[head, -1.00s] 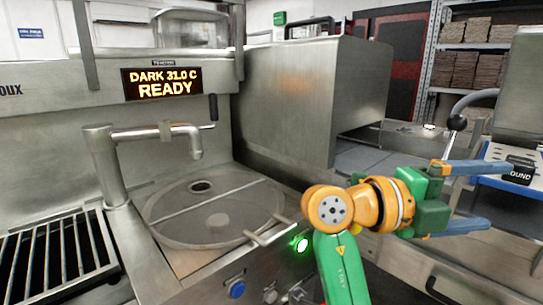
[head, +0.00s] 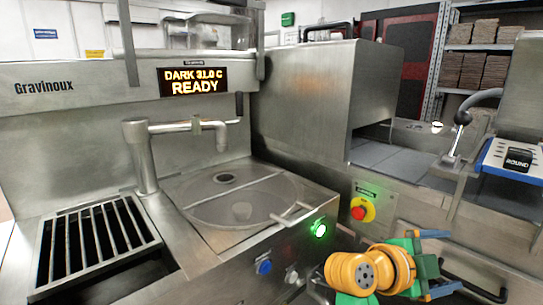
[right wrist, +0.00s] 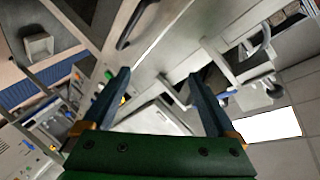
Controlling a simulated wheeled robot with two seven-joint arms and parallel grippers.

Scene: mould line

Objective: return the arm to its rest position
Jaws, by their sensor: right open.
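My right gripper (head: 445,268) is low at the bottom right of the head view, in front of the machine's steel front and below the red stop button. Its two blue-grey fingers are spread apart with nothing between them. In the right wrist view the gripper (right wrist: 160,95) also shows open and empty, its fingers apart over the green palm. My right arm's orange and green links show beside it, partly cut off by the lower edge. My left gripper is not in view.
A tempering machine with a round lidded bowl (head: 240,200), spout (head: 215,130) and grate (head: 95,240) stands at left. Its display (head: 193,81) reads "DARK 31.0 C READY". A steel hood (head: 310,95), red stop button (head: 360,210), lever (head: 460,120) and "ROUND" block (head: 518,160) are to the right.

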